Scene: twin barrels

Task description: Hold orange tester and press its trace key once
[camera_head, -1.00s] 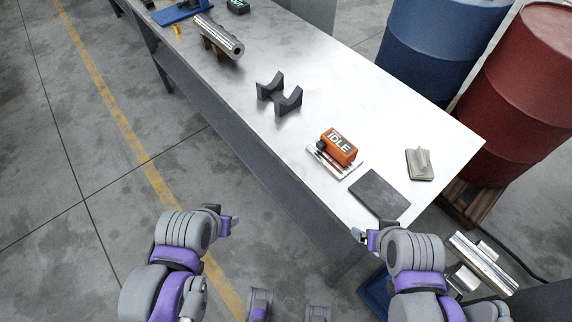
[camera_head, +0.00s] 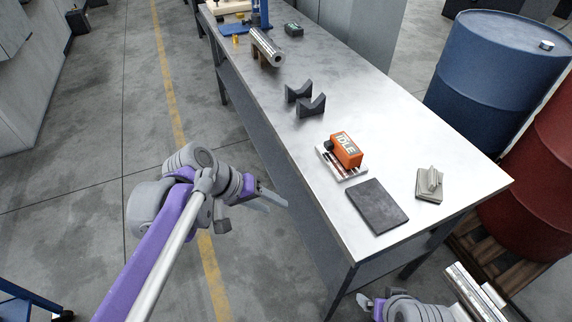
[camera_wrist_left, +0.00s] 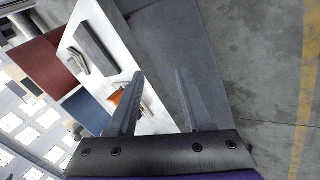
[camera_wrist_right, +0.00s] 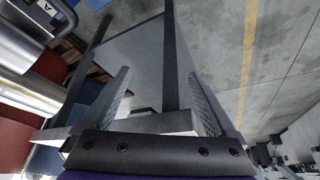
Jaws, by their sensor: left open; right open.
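The orange tester (camera_head: 346,149) sits on a white tray (camera_head: 329,163) on the steel table, its top reading IDLE. A dark knob or block is at its left end. I cannot make out the trace key. In the left wrist view the tester (camera_wrist_left: 115,97) shows small, partly behind a finger. My left gripper (camera_head: 277,200) is open and empty, off the table's near edge, left of and below the tester. My right gripper (camera_head: 364,301) is low at the bottom, beyond the table's near corner; the right wrist view shows its fingers (camera_wrist_right: 160,105) open and empty.
A dark flat pad (camera_head: 377,206) lies in front of the tester. A grey block with a handle (camera_head: 430,184) is to the right. Dark V-blocks (camera_head: 305,98) and a metal cylinder (camera_head: 266,47) are farther back.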

